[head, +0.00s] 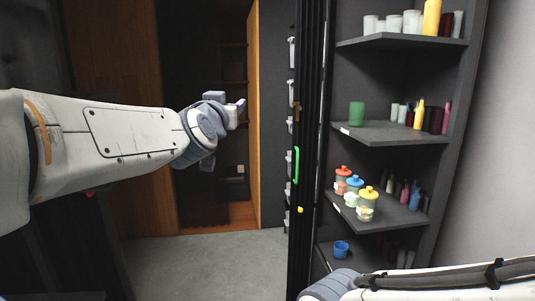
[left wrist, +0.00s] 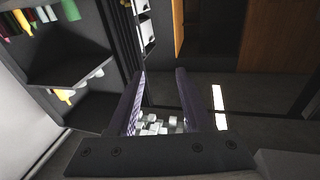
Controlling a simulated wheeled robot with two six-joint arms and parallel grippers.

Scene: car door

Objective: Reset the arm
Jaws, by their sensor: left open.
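My left arm reaches in from the left in the head view, and its gripper (head: 240,105) points away toward the doorway. In the left wrist view the two dark fingers of the left gripper (left wrist: 160,85) stand apart with nothing held between them. Part of my right arm (head: 430,285) shows at the lower right of the head view. The right gripper is out of the frame.
An open dark door with a green handle (head: 296,165) stands in the middle. Shelves (head: 400,133) on the right hold cups, bottles and lidded jars (head: 367,204). A blue cup (head: 341,249) sits low. Grey floor (head: 220,265) is clear before the doorway.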

